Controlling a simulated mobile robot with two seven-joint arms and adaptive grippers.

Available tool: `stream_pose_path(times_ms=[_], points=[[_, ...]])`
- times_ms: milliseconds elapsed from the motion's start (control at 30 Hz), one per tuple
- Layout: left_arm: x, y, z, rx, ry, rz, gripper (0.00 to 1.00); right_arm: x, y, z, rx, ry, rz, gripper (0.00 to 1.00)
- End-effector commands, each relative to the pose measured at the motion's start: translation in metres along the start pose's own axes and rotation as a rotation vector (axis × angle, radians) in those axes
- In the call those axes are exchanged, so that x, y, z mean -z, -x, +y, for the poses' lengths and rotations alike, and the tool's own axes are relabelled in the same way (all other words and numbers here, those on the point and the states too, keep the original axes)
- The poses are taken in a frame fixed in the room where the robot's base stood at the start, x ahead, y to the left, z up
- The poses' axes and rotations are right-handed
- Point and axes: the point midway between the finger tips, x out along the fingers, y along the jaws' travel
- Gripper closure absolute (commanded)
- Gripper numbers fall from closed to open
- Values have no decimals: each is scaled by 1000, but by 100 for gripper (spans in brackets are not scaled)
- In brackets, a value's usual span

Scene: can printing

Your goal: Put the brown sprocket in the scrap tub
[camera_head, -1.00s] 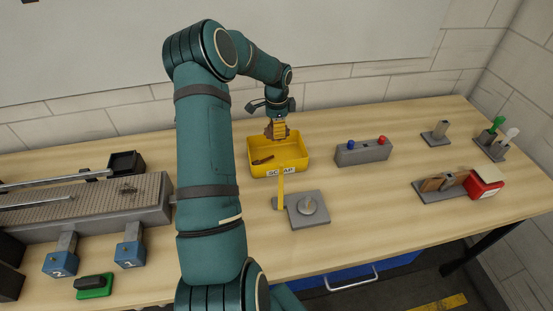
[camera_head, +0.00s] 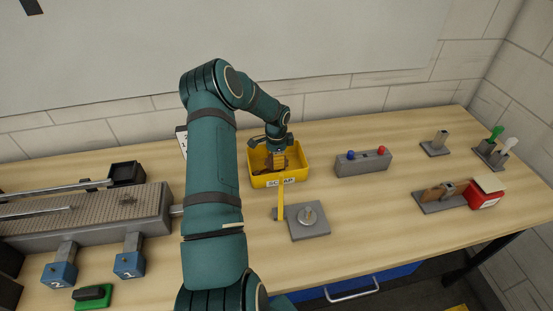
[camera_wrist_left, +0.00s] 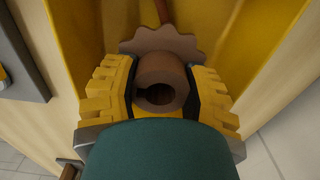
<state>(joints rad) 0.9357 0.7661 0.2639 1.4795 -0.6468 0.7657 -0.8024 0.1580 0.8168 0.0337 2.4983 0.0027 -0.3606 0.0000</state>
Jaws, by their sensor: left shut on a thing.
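The yellow scrap tub (camera_head: 293,177), with a SCRAP label on its front, stands on the bench. My left gripper (camera_head: 276,160) reaches down inside the tub. In the left wrist view its yellow fingers (camera_wrist_left: 160,90) are shut on the hub of the brown sprocket (camera_wrist_left: 165,62). The sprocket's toothed edge shows beyond the hub, with the tub's yellow walls around it. I cannot tell whether the sprocket touches the tub floor. Another thin brown piece (camera_wrist_left: 163,10) lies in the tub behind it. My right gripper does not show.
A grey block with a blue and a red button (camera_head: 363,163) stands right of the tub. A conveyor-like grey machine (camera_head: 100,215) fills the left. Bench between is clear.

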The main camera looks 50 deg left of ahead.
Motion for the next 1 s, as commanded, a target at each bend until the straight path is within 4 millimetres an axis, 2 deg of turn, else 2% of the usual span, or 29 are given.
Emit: stream_pose_path(times_ms=[567, 600, 633, 667, 1000], points=[[0, -12, 0, 0, 0, 0, 94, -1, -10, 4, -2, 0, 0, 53], [0, -12, 0, 0, 0, 0, 41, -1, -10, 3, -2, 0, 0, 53], [0, -12, 0, 0, 0, 0, 30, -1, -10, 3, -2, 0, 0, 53], [0, -12, 0, 0, 0, 0, 25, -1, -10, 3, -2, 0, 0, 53], [0, -10, 0, 0, 0, 0, 25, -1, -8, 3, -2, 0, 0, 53]])
